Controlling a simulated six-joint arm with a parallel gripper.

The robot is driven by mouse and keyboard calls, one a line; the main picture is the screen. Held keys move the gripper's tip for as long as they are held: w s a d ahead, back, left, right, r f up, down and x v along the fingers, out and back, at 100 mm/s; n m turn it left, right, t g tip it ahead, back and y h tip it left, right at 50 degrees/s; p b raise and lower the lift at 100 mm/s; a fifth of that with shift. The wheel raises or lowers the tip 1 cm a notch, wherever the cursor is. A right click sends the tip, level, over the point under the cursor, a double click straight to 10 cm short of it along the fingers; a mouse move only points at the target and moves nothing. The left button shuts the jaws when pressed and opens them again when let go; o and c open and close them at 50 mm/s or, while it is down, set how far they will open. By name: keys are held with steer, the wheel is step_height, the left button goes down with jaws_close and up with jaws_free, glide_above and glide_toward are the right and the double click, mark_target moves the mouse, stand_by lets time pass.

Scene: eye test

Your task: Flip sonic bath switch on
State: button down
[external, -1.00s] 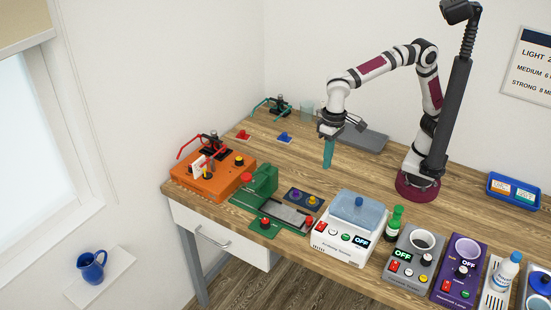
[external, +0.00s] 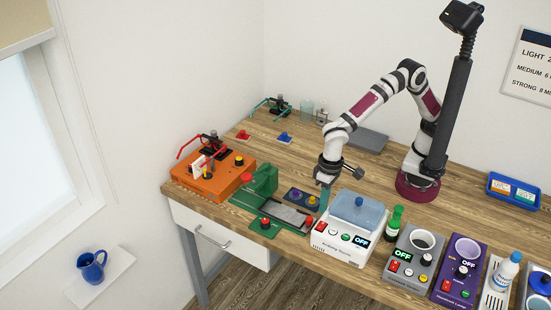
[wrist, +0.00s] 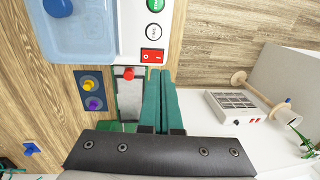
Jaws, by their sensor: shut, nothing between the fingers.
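The sonic bath is a white box (external: 340,245) with a clear blue lid (external: 358,209), a display reading OFF, and a red rocker switch (external: 321,226) at the left of its front panel. In the wrist view the switch (wrist: 152,56) lies just past my fingertips, beside a white and a green button. My gripper (external: 323,207) has teal fingers and is shut and empty. It hangs pointing down by the bath's left back side. In the wrist view my fingertips (wrist: 160,71) appear close to the switch; I cannot tell whether they touch the bath.
A small dark panel with purple and yellow knobs (external: 302,198) and a green machine (external: 262,185) stand left of the bath. A green bottle (external: 394,222) and a grey device (external: 414,250) stand close on its right. Bare wood (external: 260,135) lies behind.

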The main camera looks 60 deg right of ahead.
mark_target(320, 227)
steer(key=f, duration=0.6)
steer(key=shift+a, duration=0.4)
steer(key=shift+a+f, duration=0.1)
steer(key=shift+f, duration=0.2)
steer(key=shift+d, duration=0.2)
steer(key=shift+d+r, duration=0.2)
steer(key=shift+d, duration=0.45)
